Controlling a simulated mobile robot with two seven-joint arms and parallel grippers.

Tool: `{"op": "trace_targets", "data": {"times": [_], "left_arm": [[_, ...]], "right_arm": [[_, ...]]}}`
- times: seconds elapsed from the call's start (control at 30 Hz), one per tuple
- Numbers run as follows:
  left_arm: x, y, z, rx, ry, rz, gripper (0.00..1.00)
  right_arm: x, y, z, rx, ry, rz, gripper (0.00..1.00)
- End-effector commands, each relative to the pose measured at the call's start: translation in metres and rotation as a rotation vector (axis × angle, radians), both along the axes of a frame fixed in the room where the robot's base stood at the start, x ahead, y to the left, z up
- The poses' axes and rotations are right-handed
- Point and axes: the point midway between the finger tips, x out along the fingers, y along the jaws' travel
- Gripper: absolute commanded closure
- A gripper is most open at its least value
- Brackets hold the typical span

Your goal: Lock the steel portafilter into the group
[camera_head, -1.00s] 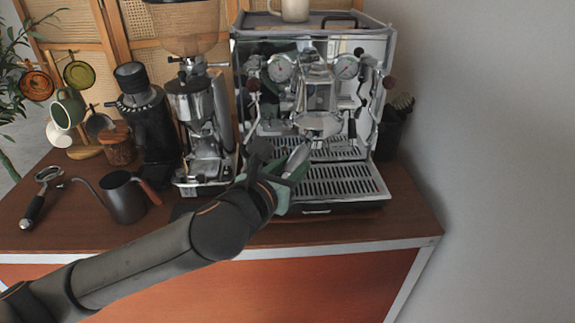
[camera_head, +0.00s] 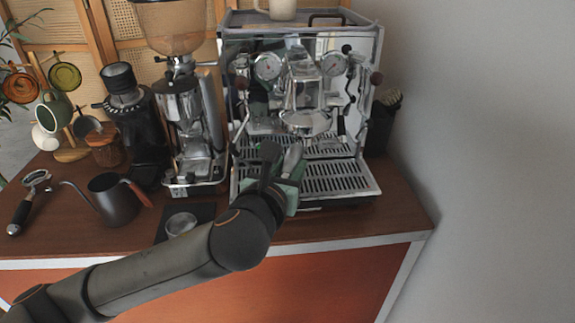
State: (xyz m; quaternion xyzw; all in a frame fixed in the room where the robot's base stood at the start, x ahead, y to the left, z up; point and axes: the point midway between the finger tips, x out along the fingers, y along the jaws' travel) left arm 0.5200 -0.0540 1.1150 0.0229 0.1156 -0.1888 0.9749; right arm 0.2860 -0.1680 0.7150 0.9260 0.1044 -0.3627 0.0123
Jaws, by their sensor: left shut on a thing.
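The steel portafilter (camera_head: 293,157) is at the front of the espresso machine (camera_head: 355,88), its head under the group (camera_head: 304,92) and its handle pointing toward me, slightly left. The head appears to meet the underside of the group; I cannot tell how far it is turned in. My left gripper (camera_head: 284,170) is shut on the handle, above the drip tray (camera_head: 338,178), and its fingers hide the lower handle. My right gripper is out of view.
A second, black-handled portafilter (camera_head: 26,206) lies at the left by a kettle (camera_head: 112,200). Grinders (camera_head: 183,120) stand left of the machine. A dark mat (camera_head: 203,211) with a round metal piece (camera_head: 180,223) lies in front. A wall closes the right side.

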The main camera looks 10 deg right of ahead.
Motion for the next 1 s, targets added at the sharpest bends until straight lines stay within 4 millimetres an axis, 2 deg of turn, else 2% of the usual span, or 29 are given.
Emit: {"op": "trace_targets", "data": {"times": [0.43, 1.0], "left_arm": [[-0.004, -0.013, -0.001, 0.001, 0.004, 0.098, 1.00], [-0.005, -0.020, -0.001, 0.001, 0.005, 0.150, 1.00]], "right_arm": [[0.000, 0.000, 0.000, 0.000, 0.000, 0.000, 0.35], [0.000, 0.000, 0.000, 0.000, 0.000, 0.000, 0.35]]}}
